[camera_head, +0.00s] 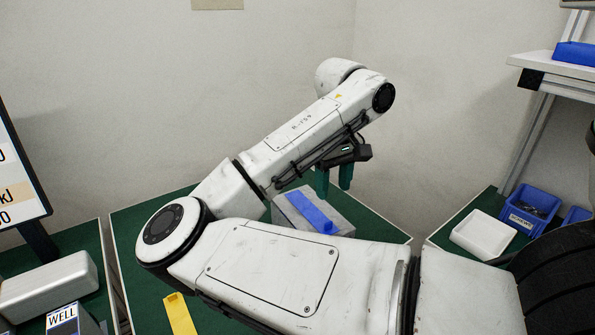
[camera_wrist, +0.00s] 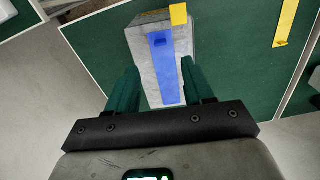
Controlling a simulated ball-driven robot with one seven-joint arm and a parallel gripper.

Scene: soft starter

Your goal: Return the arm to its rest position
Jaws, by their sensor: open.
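My white arm stretches across the head view, bent at the elbow. My gripper (camera_head: 334,180) has green fingers pointing down above the middle green table. In the wrist view my gripper (camera_wrist: 158,80) is open, with its two fingers apart and nothing held between them. Ahead of and below the fingers is a grey block (camera_head: 289,214) with a blue strip (camera_head: 310,211) on its top. In the wrist view the grey block (camera_wrist: 183,45) bears the blue strip (camera_wrist: 165,70) and a small yellow tab (camera_wrist: 179,14). I cannot tell whether the fingers touch the block.
A yellow strip (camera_head: 180,314) lies on the green table. At right are a white tray (camera_head: 483,235), a blue bin (camera_head: 528,208) and a shelf (camera_head: 556,65). At left are a grey case (camera_head: 48,288), a box marked WELL (camera_head: 64,318) and a screen (camera_head: 15,180).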

